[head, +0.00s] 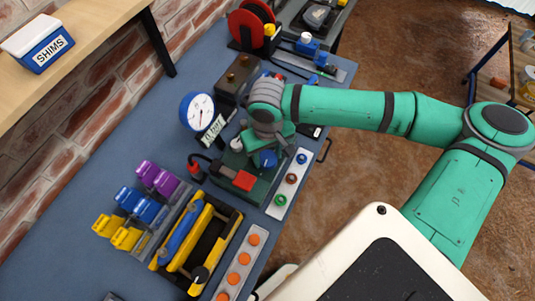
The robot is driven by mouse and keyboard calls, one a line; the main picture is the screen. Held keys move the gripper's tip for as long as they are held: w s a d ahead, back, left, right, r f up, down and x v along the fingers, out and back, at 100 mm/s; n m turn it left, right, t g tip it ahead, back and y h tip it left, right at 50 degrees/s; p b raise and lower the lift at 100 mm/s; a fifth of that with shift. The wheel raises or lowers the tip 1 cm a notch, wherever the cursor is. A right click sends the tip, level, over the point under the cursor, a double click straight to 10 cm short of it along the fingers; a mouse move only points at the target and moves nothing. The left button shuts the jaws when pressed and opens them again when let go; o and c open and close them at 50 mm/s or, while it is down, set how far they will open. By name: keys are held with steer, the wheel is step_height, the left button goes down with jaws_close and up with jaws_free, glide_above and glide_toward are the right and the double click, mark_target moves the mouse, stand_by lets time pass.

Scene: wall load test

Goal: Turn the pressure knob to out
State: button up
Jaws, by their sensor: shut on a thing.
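A green box (232,181) with a blue knob (266,159) on its top stands on the blue bench, with a red block on its near side. I take this blue knob to be the pressure knob; its pointer and markings are too small to read. My gripper (266,148) points down over the box and is shut on the blue knob. My grey wrist and green hand hide part of the knob and the fingertips. A round blue gauge (197,111) with a white dial stands to the left, beside a tilted label card (213,131).
A strip of coloured buttons (287,184) lies along the bench edge by the box. A yellow and black rack (197,244) and purple, blue and yellow clips (139,205) are nearer. A red reel (250,24) stands farther back. A brick wall bounds the left.

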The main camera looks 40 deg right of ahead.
steer(key=n, duration=0.4)
steer(key=shift+s+a+n, duration=0.1)
steer(key=shift+n, duration=0.2)
steer(key=n, duration=0.3)
steer(key=shift+n, duration=0.3)
steer(key=n, duration=0.4)
steer(key=shift+n, duration=2.1)
steer(key=o, duration=1.1)
steer(key=shift+c, duration=0.2)
